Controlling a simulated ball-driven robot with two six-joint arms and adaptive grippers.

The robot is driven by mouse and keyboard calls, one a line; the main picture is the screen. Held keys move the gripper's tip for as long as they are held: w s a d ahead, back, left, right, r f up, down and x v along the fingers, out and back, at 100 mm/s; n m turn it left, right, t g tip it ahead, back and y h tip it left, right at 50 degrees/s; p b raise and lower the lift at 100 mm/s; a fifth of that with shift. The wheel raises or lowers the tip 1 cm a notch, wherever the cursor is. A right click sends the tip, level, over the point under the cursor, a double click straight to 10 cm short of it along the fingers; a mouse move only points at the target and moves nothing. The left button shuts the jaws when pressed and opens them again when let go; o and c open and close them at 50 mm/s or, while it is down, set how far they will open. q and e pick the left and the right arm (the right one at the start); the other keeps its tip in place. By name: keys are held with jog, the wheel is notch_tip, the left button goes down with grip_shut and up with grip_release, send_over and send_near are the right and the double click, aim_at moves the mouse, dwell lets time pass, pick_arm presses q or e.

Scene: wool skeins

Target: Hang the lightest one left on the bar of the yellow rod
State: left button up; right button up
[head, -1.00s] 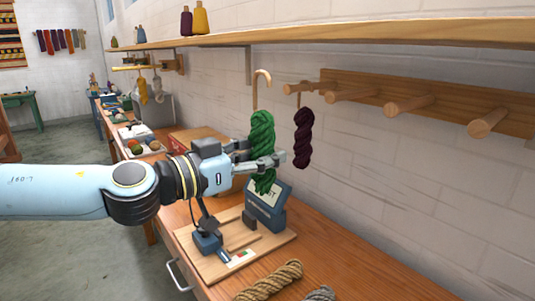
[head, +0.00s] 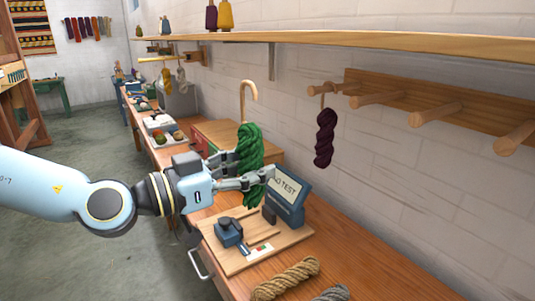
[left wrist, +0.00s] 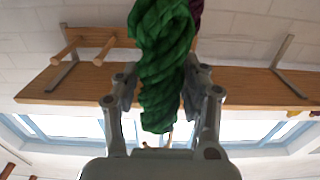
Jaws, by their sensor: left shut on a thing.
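My left gripper (head: 240,172) is shut on a dark green twisted skein (head: 251,150), which hangs upright between its fingers above the bench. In the left wrist view the green skein (left wrist: 163,60) fills the space between the fingers (left wrist: 160,100). A yellow rod (head: 156,59) shows small at the back left, with a mustard skein (head: 167,82) and a pale grey skein (head: 182,78) hanging below it. A dark purple skein (head: 325,138) hangs from a wall peg. A tan skein (head: 286,279) and a grey skein (head: 333,294) lie on the bench.
A wooden peg rail (head: 430,108) sticks out from the wall at right, under a long shelf (head: 350,39). A device with a tilted screen (head: 288,190) stands on a wooden board (head: 265,262) below the gripper. Trays and boxes line the bench farther back.

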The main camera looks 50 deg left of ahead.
pick_arm(q)
jog(key=s, duration=0.2)
jog(key=s+p, duration=0.2)
jog(key=s, duration=0.1)
jog(key=shift+s+a, duration=0.35)
jog(key=shift+a, duration=0.05)
jog(key=shift+s+a, duration=0.1)
jog(key=shift+s, duration=0.55)
